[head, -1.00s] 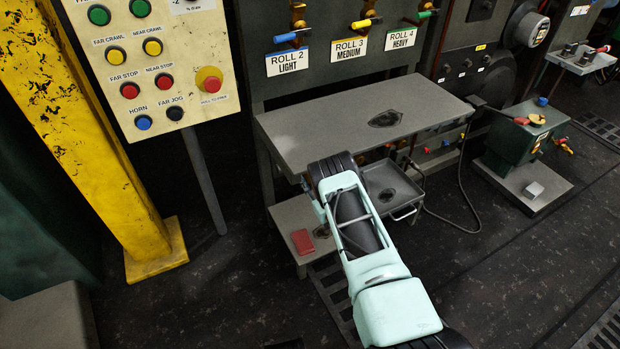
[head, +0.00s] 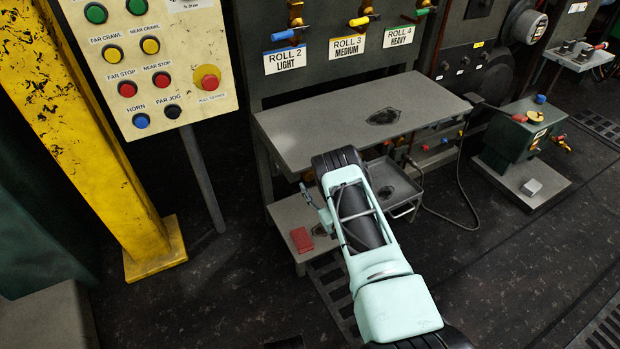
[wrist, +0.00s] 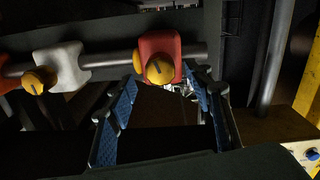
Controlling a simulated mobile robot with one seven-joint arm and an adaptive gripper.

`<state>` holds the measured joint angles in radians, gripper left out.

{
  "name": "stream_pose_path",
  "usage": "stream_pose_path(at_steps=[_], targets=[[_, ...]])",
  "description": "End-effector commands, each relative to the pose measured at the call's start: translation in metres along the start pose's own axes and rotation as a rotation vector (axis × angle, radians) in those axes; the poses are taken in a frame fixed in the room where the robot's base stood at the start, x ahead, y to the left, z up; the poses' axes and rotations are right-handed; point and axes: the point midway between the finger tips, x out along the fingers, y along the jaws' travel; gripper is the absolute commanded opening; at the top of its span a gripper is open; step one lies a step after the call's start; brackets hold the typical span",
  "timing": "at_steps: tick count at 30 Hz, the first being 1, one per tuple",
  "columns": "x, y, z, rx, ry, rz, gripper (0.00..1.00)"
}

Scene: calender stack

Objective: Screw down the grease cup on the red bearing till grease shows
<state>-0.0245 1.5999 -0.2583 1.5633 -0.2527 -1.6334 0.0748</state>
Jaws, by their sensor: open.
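In the wrist view, a red bearing (wrist: 160,45) sits on a grey bar near the top middle. Its round yellow grease cup (wrist: 159,69) faces me, with a dark slot or mark across it. My gripper (wrist: 168,85) is open and empty, with a blue-padded finger on either side below the cup. The tips reach near the bearing's lower sides; I cannot tell whether they touch it. No grease is visible at the bearing. In the head view, my arm covers most of the gripper, and the red bearing cannot be made out.
In the wrist view, a white bearing (wrist: 62,67) with another yellow cup (wrist: 39,80) is on the bar to the left. In the head view, a grey table (head: 300,135) stands over a lower shelf with a red block (head: 301,240). A yellow post (head: 110,150) stands left.

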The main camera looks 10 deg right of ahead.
Motion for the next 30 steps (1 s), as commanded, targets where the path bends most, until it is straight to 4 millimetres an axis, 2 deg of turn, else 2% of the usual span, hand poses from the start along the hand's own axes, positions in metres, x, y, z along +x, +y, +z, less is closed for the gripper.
stream_pose_path(at_steps=[1,6,12,30], targets=[[-0.012,0.001,0.001,0.001,-0.003,0.002,0.47],[-0.045,0.001,0.0,0.001,-0.002,0.002,0.47],[-0.066,0.0,0.0,-0.001,0.0,0.0,0.47],[-0.069,0.002,-0.001,-0.001,0.0,0.003,0.47]])
